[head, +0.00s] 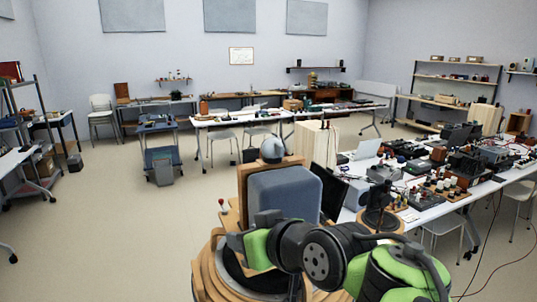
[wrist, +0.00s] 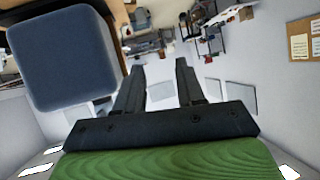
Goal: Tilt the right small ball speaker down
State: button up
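I cannot pick out the right small ball speaker with certainty. Two small dark shapes, which may be speakers, stand at the ends of a far wall shelf: a left one (head: 297,64) and a right one (head: 341,64). Both are too small to tell their shape or tilt. My gripper (wrist: 158,68) is open in the wrist view, with two dark fingers apart and nothing between them. It is far from that shelf. In the head view my green and black arm fills the lower middle, and I cannot make out the fingers.
A white table (head: 427,209) crowded with electronics stands close on the right. A blue cart (head: 158,128) and more tables line the back. Shelves (head: 456,78) stand at the right wall. The floor (head: 110,210) on the left is open.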

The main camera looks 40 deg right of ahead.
jog(key=d+r+m+t+h+b, duration=0.1)
jog(key=d+r+t+h+b, duration=0.3)
jog(key=d, duration=0.6)
jog(key=p, duration=0.2)
send_near(282, 148)
jog(key=shift+m+t+h, duration=0.3)
jog(key=shift+t+h, duration=0.1)
jog(key=p+x, duration=0.1)
jog(key=x, duration=0.2)
jog(key=p+x, duration=0.1)
jog(key=x, duration=0.2)
jog(key=p+x, duration=0.1)
jog(key=x, duration=0.2)
jog(key=shift+f+p, duration=0.35)
jog(key=shift+f, duration=0.05)
jog(key=shift+s+a, duration=0.1)
jog(key=shift+c, duration=0.3)
grip_shut()
